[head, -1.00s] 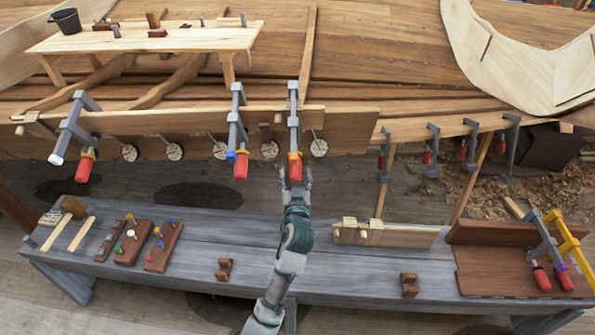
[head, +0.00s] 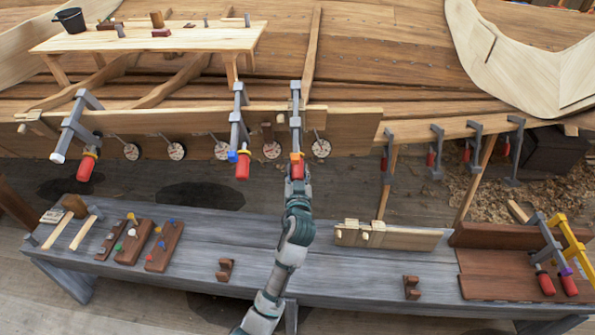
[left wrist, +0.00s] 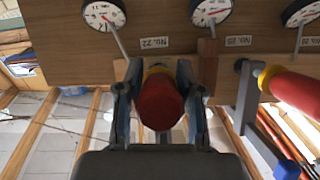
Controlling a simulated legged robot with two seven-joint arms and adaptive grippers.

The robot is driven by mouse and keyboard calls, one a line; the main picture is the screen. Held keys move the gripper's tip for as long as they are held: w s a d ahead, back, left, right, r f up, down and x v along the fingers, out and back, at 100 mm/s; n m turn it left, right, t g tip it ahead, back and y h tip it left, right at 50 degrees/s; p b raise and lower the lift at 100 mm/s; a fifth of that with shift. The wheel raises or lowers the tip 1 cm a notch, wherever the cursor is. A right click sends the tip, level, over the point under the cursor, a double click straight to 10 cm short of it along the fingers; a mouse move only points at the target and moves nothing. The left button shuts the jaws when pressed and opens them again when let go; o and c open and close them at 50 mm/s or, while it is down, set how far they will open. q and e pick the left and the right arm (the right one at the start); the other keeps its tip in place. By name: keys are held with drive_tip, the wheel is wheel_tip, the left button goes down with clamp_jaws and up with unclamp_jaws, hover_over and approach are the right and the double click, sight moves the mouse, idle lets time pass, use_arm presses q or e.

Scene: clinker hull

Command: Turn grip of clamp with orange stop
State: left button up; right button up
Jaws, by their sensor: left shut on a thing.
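The clamp with the orange stop (head: 296,156) hangs on the plank edge of the hull, its grey bar (head: 295,105) upright. Its red grip (left wrist: 160,98) points at the camera in the left wrist view, with a yellow collar behind it. My left gripper (head: 298,178) reaches up from below in the head view and is shut on this red grip. In the left wrist view its two fingers (left wrist: 158,112) lie on either side of the grip. My right gripper is not in view.
A clamp with a blue stop (head: 238,156) hangs close to the left, and one with a white stop (head: 57,157) farther left. Dial gauges (head: 321,148) line the plank (head: 352,130). The grey bench (head: 200,265) below holds wooden blocks and more clamps.

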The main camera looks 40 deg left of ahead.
use_arm(q)
drive_tip(key=shift+m+g+y, duration=0.5)
drive_tip(key=shift+m+y, duration=0.1)
drive_tip(key=shift+m, duration=0.1)
drive_tip(key=shift+s+a+m+g+y, duration=0.1)
drive_tip(key=shift+m+g+y, duration=0.2)
drive_tip(key=shift+m+y, duration=0.15)
drive_tip(key=shift+y, duration=0.25)
drive_tip(key=shift+m+g, duration=0.3)
drive_tip(key=shift+m, duration=0.05)
drive_tip(key=shift+s+a+r+m+g+y+b, duration=0.1)
drive_tip(key=shift+m+g+y+b, duration=0.15)
drive_tip(key=shift+m+y, duration=0.2)
drive_tip(key=shift+s+r+m+g+y+b, duration=0.1)
drive_tip(key=shift+m+g+y+b, duration=0.2)
drive_tip(key=shift+y, duration=0.25)
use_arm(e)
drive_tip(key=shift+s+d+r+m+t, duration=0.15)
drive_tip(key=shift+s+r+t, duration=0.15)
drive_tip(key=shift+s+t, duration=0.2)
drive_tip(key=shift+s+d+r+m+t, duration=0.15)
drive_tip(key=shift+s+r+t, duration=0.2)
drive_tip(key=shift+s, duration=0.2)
